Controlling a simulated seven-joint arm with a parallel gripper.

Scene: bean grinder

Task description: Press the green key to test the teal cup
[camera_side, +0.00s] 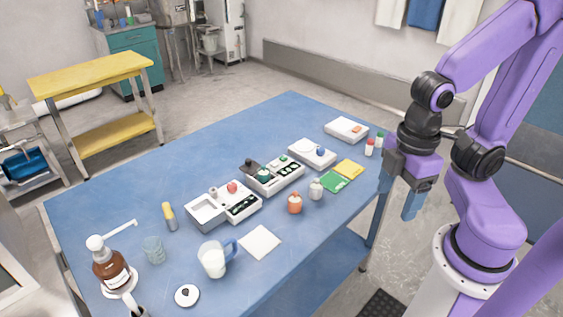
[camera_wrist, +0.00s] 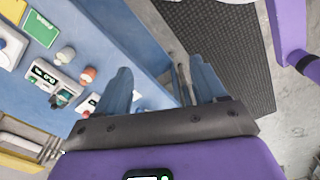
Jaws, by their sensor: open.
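The teal cup (camera_side: 263,174) sits on the middle white unit (camera_side: 272,184), beside a dark round part and a black panel with green marks. A small green key (camera_side: 283,158) shows at the back of this unit. My gripper (camera_side: 411,212) hangs off the table's right edge, well apart from the unit. In the wrist view its blue fingers (camera_wrist: 163,85) are spread and empty.
Similar white units stand on either side, one with a red part (camera_side: 232,187), one with a blue part (camera_side: 320,151). An orange jar (camera_side: 295,204), a grey jar (camera_side: 316,190) and green and yellow pads (camera_side: 335,182) stand in front. A glass mug (camera_side: 213,260) stands nearer.

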